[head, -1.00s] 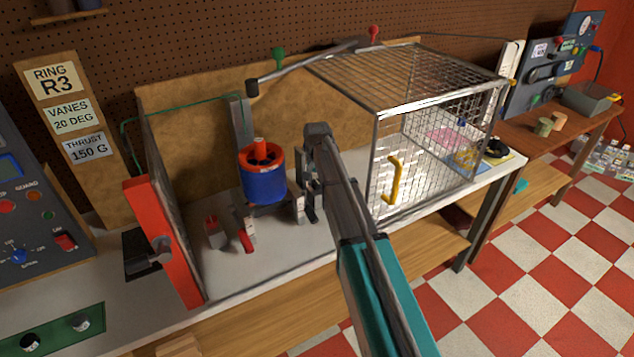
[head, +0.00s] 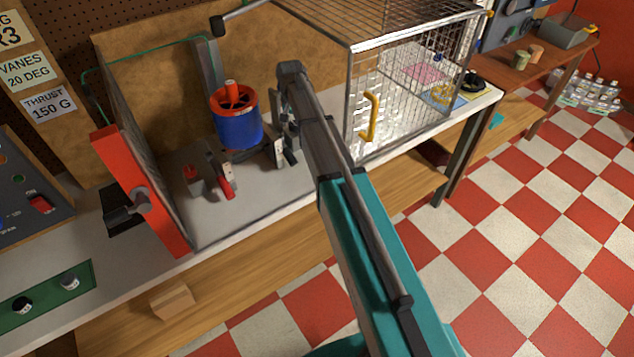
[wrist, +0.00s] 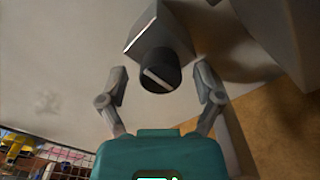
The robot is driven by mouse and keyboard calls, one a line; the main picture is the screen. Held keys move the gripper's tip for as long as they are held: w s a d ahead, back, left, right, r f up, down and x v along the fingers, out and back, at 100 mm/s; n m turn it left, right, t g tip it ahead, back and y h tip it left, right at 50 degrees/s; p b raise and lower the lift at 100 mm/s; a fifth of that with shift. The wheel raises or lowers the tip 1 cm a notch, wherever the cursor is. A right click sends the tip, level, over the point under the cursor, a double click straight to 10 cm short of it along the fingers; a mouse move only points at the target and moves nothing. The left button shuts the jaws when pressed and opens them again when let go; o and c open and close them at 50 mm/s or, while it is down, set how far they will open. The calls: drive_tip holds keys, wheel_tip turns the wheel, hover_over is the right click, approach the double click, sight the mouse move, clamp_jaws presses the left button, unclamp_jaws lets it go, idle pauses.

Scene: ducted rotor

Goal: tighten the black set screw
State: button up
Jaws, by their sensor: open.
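The black set screw (wrist: 158,76) shows in the wrist view as a dark round head with a pale straight slot. It sits in the end of a grey block (wrist: 160,32). My gripper (wrist: 162,82) is open, with one finger on each side of the screw head and a visible gap on both sides. In the head view my gripper (head: 288,146) is low beside the blue and red ducted rotor (head: 238,128), on its right. The screw itself cannot be made out in the head view.
A wire cage (head: 364,62) with a yellow handle (head: 370,116) stands right of my arm. A red-edged panel (head: 142,192) stands at the left. Small red-tipped parts (head: 222,178) are on the bench below the rotor. The checkered floor in front is clear.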

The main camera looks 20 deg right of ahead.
sight(293, 123)
drive_tip(key=n, duration=0.8)
drive_tip(key=shift+n, duration=0.3)
drive_tip(key=n, duration=0.3)
drive_tip(key=shift+n, duration=0.4)
drive_tip(key=n, duration=0.4)
drive_tip(key=shift+n, duration=0.3)
wheel_tip(293, 123, up, 14)
drive_tip(key=p, duration=1.4)
drive_tip(key=s+f+m+b, duration=0.4)
drive_tip(key=s+f+b, duration=0.1)
drive_tip(key=s, duration=0.5)
drive_tip(key=s+f+m+b, duration=0.4)
drive_tip(key=s+f+b, duration=0.1)
drive_tip(key=s, duration=0.5)
drive_tip(key=s+f+m+b, duration=0.4)
drive_tip(key=s+f+b, duration=0.1)
drive_tip(key=s, duration=0.5)
drive_tip(key=shift+s+f+b, duration=0.15)
drive_tip(key=shift+f+b, duration=0.15)
drive_tip(key=shift+f, duration=0.05)
